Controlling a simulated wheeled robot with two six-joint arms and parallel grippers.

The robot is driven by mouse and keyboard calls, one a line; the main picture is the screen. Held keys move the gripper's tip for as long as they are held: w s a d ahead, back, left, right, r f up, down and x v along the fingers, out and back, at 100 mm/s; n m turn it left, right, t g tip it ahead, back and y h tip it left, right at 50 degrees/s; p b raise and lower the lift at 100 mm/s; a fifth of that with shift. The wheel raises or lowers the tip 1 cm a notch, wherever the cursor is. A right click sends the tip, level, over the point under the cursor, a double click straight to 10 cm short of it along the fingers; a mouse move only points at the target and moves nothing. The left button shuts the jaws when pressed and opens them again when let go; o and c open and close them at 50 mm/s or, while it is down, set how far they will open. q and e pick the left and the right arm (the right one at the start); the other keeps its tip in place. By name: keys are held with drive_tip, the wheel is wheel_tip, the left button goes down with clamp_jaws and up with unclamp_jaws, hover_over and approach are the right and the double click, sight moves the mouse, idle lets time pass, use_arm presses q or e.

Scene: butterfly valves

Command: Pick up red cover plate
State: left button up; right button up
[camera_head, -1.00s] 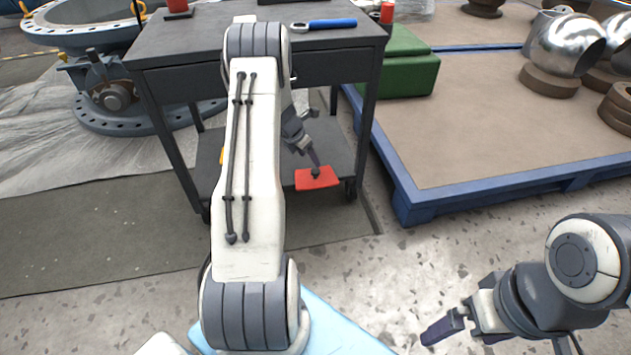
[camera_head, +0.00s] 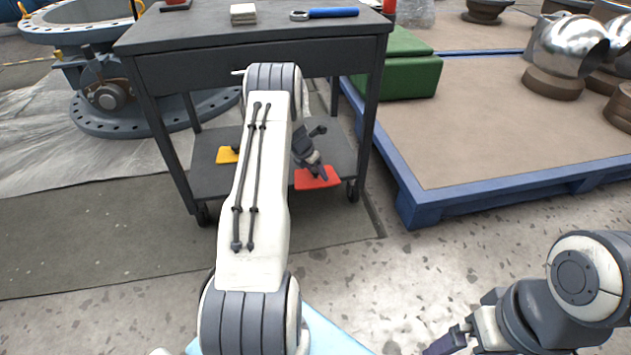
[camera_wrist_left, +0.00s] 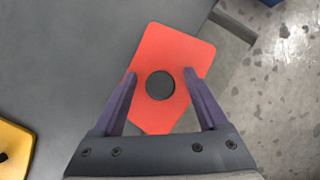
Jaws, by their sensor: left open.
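The red cover plate (camera_head: 318,179) lies on the lower shelf of the dark cart, at its front right corner. In the left wrist view the plate (camera_wrist_left: 176,55) is flat, with a round dark knob (camera_wrist_left: 160,86) on it. My left gripper (camera_head: 318,174) is over the plate. In the left wrist view its two fingers (camera_wrist_left: 160,75) are open, one on each side of the knob, with gaps between. Whether they touch the plate I cannot tell. My right gripper (camera_head: 460,335) is low at the right, away from the cart; its jaw gap is unclear.
A yellow plate (camera_head: 227,155) lies on the same shelf (camera_head: 210,178) to the left. The cart's tabletop (camera_head: 270,35) and legs frame the shelf. A blue pallet (camera_head: 480,200) stands close on the right, with a green block (camera_head: 400,78) behind.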

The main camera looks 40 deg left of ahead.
use_arm(q)
clamp_jaws()
drive_tip(key=shift+r, duration=0.1)
